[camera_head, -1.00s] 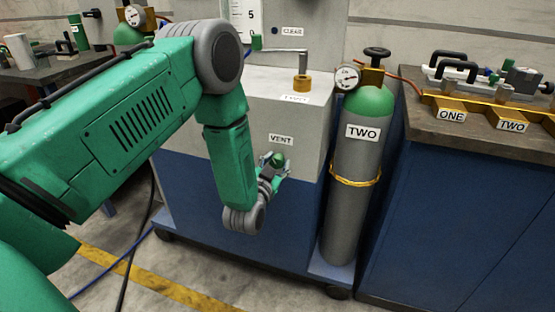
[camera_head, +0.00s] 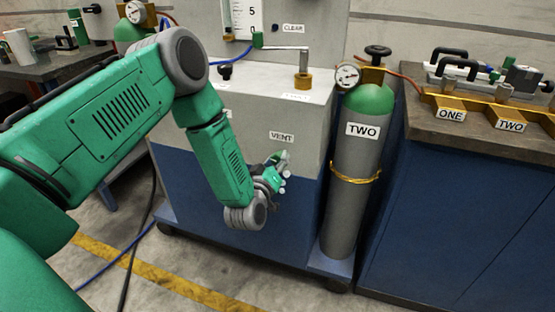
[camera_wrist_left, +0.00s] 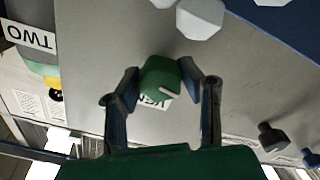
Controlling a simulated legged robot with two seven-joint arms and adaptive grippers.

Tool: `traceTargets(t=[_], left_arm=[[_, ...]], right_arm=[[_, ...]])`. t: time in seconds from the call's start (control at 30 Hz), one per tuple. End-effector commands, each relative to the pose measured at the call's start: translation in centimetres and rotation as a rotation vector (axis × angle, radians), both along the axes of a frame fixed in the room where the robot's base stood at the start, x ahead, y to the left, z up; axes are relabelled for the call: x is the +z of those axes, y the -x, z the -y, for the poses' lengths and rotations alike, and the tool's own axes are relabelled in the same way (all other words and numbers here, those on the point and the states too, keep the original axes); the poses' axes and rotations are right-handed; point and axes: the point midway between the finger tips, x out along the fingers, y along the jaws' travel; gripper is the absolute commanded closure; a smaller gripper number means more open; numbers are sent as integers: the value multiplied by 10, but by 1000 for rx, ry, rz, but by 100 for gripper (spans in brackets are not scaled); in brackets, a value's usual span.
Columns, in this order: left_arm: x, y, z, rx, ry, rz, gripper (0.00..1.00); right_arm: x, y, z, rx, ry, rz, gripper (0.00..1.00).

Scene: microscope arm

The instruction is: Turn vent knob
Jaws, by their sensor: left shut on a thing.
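The vent knob (camera_wrist_left: 160,77) is green with a white pointer line, in the middle of the left wrist view. It is on the grey front face of the cabinet, below the VENT label (camera_head: 281,137), and is mostly hidden by the gripper in the head view. My left gripper (camera_head: 275,173) is at the cabinet front, shut on the knob. In the left wrist view its two fingers (camera_wrist_left: 160,84) press on the knob from either side. The VENT label is partly hidden behind the knob there. My right gripper is out of view.
A grey gas cylinder (camera_head: 354,190) labelled TWO, with a green top and gauge (camera_head: 347,76), stands just right of the cabinet. A lever (camera_head: 302,70) and a black knob (camera_head: 225,71) are on the cabinet top. A blue bench (camera_head: 460,215) is at the right.

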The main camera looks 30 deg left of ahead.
Motion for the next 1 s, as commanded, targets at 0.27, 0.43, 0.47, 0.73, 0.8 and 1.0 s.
traceTargets(t=[0.27,0.43,0.47,0.73,0.8,1.0], left_arm=[[-8,4,2,-4,132,8,96],[-8,4,2,-5,169,18,96],[-8,4,2,-6,171,19,96],[-8,4,3,-6,179,20,96],[-8,4,3,-6,179,20,96],[-7,4,2,-5,178,21,46]], right_arm=[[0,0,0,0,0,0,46],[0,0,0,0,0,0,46],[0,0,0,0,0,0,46],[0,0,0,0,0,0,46],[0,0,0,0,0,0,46],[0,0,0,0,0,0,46]])
